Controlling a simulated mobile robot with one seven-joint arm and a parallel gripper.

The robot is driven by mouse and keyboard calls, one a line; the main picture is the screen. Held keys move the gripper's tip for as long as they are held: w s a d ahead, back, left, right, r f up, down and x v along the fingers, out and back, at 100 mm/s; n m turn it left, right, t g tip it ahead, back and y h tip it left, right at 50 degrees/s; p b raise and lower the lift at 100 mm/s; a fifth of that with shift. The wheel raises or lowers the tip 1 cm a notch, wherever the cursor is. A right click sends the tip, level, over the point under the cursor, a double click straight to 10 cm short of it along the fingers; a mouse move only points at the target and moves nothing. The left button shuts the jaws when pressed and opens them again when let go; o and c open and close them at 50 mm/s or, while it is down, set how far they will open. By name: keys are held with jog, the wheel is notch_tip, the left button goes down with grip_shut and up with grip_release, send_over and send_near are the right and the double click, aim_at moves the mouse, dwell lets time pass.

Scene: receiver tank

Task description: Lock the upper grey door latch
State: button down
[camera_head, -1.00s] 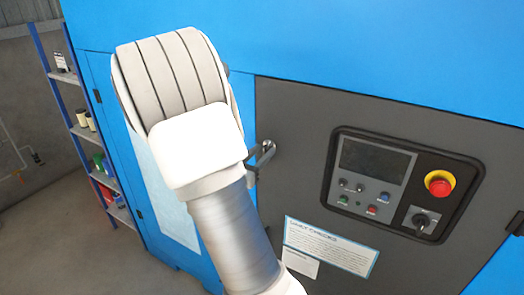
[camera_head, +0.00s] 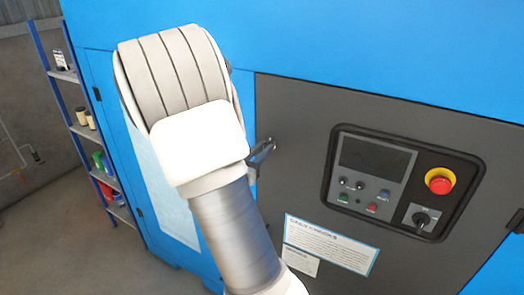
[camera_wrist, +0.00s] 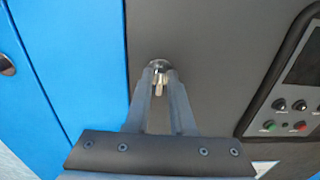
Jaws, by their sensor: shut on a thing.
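The upper grey door latch (camera_wrist: 158,88) is a small silver fitting with a round base and a narrow tab. It sits near the left edge of the dark grey door (camera_wrist: 200,40). In the wrist view my gripper (camera_wrist: 159,76) has its two fingers on either side of the latch tab, shut on it. In the head view my gripper (camera_head: 262,154) shows as dark fingers at the door, partly behind my white wrist. The latch itself is mostly hidden there. I cannot tell from the pictures whether the latch is locked.
The door carries a control panel (camera_head: 400,180) with a red emergency button (camera_head: 440,181) right of my gripper. Labels (camera_head: 330,243) sit below it. Shelves (camera_head: 90,130) stand far left.

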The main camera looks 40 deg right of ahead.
jog(key=shift+f, duration=0.15)
jog(key=m+b, duration=0.6)
jog(key=b, duration=0.4)
jog(key=m+b, duration=0.5)
jog(key=b, duration=0.6)
jog(key=m+b, duration=0.6)
jog(key=b, duration=0.5)
jog(key=shift+s+f+m, duration=0.2)
jog(key=shift+s+m, duration=0.05)
jog(key=shift+m, duration=0.05)
jog(key=shift+r, duration=0.1)
jog(key=c, duration=0.9)
grip_release()
jog(key=shift+c, duration=0.2)
